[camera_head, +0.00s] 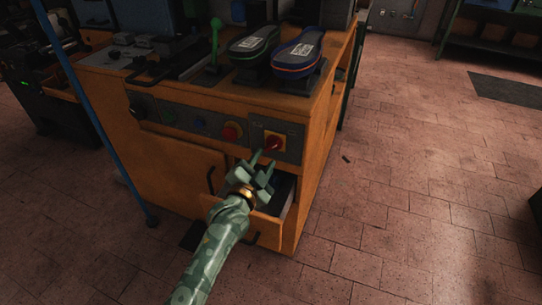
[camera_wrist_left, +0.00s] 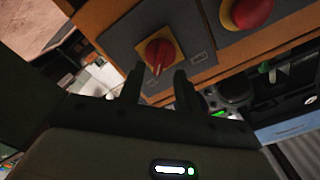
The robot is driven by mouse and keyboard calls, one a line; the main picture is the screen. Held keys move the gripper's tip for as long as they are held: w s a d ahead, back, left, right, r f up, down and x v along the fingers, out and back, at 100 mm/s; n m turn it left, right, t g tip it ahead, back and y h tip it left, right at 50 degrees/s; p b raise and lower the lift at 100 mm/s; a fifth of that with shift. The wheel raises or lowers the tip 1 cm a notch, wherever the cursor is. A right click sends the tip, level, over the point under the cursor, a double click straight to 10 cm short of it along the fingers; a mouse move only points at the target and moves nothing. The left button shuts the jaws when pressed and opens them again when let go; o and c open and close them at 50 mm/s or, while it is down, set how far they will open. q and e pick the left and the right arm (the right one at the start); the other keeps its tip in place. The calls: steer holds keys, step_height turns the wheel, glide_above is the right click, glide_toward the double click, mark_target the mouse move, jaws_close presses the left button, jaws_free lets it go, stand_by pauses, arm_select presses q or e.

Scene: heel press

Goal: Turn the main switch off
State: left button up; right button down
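The main switch is a red rotary knob on a yellow square plate (camera_head: 273,141), on the right end of the orange machine's front panel. It also shows in the left wrist view as a red knob (camera_wrist_left: 159,52) on its yellow plate. My left gripper (camera_head: 263,165) is open just in front of and below the switch. In the left wrist view its two fingers (camera_wrist_left: 157,84) stand apart, pointing at the knob, with nothing seen between them. Whether a fingertip touches the knob cannot be told. My right gripper is not in view.
A red mushroom button (camera_head: 232,131) sits left of the switch; it also shows in the left wrist view (camera_wrist_left: 248,10). An open drawer (camera_head: 270,226) juts out below the panel, under my left gripper. Two shoe soles (camera_head: 297,54) and a green-knobbed lever (camera_head: 215,42) are on top.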

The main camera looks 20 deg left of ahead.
mark_target(271, 148)
arm_select(q)
steer(key=w+b, duration=0.1)
steer(key=w, duration=0.3)
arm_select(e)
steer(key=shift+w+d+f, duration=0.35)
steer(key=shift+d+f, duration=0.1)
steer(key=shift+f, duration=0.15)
arm_select(q)
jaws_close()
